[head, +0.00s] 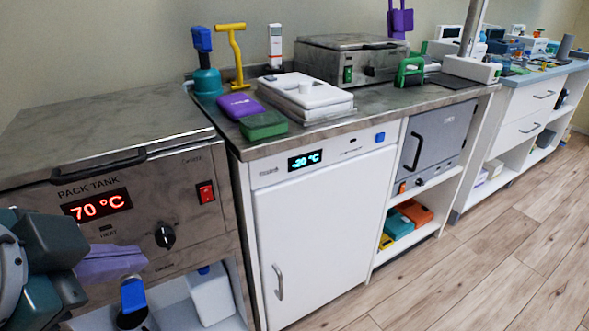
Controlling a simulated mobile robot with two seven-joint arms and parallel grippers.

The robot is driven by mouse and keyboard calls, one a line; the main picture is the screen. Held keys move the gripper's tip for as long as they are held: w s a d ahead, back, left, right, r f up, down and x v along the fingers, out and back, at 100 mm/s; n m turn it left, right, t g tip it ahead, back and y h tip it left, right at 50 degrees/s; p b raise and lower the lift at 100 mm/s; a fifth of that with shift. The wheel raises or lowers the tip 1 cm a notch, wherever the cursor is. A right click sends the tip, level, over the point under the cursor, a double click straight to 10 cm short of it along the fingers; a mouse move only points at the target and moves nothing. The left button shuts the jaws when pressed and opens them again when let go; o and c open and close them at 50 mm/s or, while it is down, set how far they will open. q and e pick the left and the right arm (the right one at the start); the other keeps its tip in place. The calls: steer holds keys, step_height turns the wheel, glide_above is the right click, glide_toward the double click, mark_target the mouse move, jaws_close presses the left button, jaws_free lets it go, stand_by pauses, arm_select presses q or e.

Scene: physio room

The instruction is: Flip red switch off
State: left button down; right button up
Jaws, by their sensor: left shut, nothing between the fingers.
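The red switch (205,192) is a small lit-looking rocker on the steel front of the pack tank (205,230), right of its glowing red "70 °C" display (97,205). I cannot tell which side of the rocker is pressed. My left gripper (128,260) is at the lower left, in front of the tank's lower panel. Its purple fingers are shut and empty, pointing right, below and left of the switch and apart from it. My right gripper is not in view.
A black knob (165,236) sits between my left gripper and the switch. The tank's lid handle (98,165) juts out above the display. A white freezer cabinet (325,225) showing "-20 °C" stands to the right. Wooden floor (480,270) is clear at right.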

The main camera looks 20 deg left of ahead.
arm_select(q)
steer(key=w+a+f+m+t+b, duration=0.2)
steer(key=w+f+m+t+b, duration=0.3)
steer(key=b, duration=0.9)
steer(key=w+a+f+m+t+b, duration=0.3)
steer(key=w+f+m+t+b, duration=0.2)
steer(key=f+b, duration=0.5)
steer(key=w+m+b, duration=0.1)
steer(key=m+b, duration=0.1)
steer(key=b, duration=0.3)
steer(key=b, duration=0.3)
glide_toward(207, 194)
steer(key=w+d, duration=0.4)
steer(key=w+a+b, duration=0.1)
steer(key=w+a+r+b, duration=0.1)
steer(key=a, duration=0.1)
steer(key=shift+w+a+r, duration=0.1)
steer(key=shift+w+a, duration=0.15)
steer(key=shift+w, duration=0.15)
